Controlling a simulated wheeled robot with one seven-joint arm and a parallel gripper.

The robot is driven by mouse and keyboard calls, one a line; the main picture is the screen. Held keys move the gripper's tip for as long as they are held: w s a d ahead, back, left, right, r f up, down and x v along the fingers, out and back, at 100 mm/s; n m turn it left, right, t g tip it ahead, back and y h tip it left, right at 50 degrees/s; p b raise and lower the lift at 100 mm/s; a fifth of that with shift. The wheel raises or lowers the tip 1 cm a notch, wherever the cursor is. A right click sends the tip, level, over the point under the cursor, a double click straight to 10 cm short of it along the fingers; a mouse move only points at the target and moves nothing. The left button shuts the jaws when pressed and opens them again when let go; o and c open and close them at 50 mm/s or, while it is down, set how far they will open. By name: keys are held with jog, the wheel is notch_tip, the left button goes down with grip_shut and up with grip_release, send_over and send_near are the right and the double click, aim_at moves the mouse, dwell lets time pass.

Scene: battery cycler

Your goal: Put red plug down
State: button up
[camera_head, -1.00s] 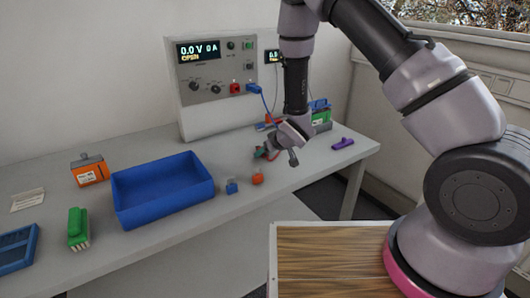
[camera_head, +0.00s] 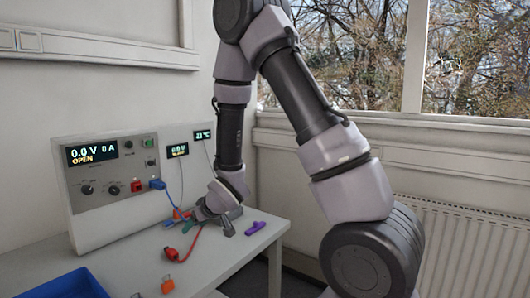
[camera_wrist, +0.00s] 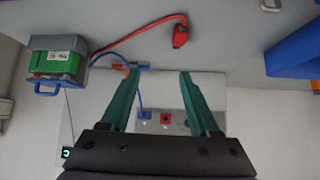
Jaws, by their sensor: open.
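The red plug (camera_head: 169,252) lies on the grey table in front of the cycler, with its red cable curving back toward my gripper. In the wrist view the red plug (camera_wrist: 180,37) lies beyond my fingertips, and its cable runs left to a green and grey battery (camera_wrist: 57,63). My gripper (camera_wrist: 160,74) is open, with its two green fingers spread and nothing held between them. In the head view my gripper (camera_head: 188,225) is low over the table, behind the plug and apart from it; my wrist partly hides it.
The cycler (camera_head: 110,175) stands at the back left, with a blue plug (camera_head: 157,184) and a red socket (camera_head: 137,187) on its front. A purple object (camera_head: 255,228) lies to the right. An orange block (camera_head: 168,285) and a blue bin (camera_head: 62,287) are nearer the front.

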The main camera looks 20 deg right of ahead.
jog(key=s+d+r+m+h, duration=0.1)
jog(key=s+d+r+m, duration=0.15)
jog(key=d+r, duration=0.55)
jog(key=s+d+r+m+h, duration=0.1)
jog(key=d+r+m+h, duration=0.3)
jog(key=r, duration=0.6)
jog(key=s+d+r+m+y, duration=0.1)
jog(key=s+d+r, duration=0.1)
jog(key=s+r, duration=0.2)
jog(key=s+d+r+m+y, duration=0.1)
jog(key=s+r, duration=0.3)
jog(key=s, duration=0.4)
jog(key=s+d+r+m+g, duration=0.1)
jog(key=s+d+r, duration=0.3)
jog(key=s, duration=0.2)
jog(key=shift+y, duration=0.4)
